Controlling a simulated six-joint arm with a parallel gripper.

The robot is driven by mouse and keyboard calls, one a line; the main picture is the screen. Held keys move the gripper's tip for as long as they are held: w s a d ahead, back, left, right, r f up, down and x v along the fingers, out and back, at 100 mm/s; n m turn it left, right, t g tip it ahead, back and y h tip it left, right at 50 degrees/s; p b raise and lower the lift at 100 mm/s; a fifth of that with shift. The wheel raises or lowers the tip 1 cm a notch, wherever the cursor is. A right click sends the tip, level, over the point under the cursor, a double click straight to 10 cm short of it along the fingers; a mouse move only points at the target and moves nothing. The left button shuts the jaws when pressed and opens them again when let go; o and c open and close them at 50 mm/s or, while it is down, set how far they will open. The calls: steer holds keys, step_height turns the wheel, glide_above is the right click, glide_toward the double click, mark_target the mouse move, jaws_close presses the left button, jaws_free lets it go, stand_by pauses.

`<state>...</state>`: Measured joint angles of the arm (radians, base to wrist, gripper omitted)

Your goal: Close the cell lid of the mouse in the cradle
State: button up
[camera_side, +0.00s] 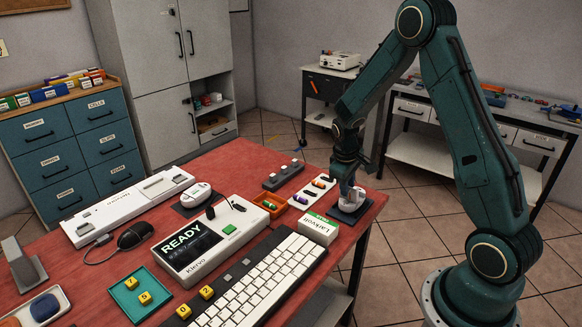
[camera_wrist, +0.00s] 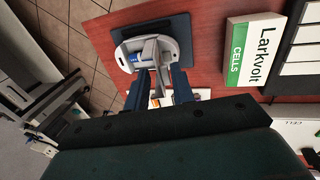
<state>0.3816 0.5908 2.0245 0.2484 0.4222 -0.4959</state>
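The mouse (camera_wrist: 130,60) is pale grey and sits on a dark square cradle pad (camera_wrist: 178,27) in the wrist view. Its top shows an open recess with a greyish-blue cylindrical part (camera_wrist: 137,45) in it. A pale upright piece (camera_wrist: 158,76), which looks like the raised cell lid, stands at its near side. My gripper (camera_wrist: 161,73) has its two fingers apart, one on each side of this piece; I cannot tell whether they touch it. In the side view my gripper (camera_side: 346,186) points down at the mouse (camera_side: 353,201) at the table's right end and partly hides it.
A Larkvolt cells box (camera_side: 318,229) stands close beside the cradle. A white tray of cells (camera_side: 312,192) and a small orange bin (camera_side: 270,204) lie to its left. The READY device (camera_side: 199,262) and keyboards fill the front. The red table's edge is near the cradle.

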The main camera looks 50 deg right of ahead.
steer(key=shift+d+f, duration=0.2)
steer(key=shift+f, duration=0.5)
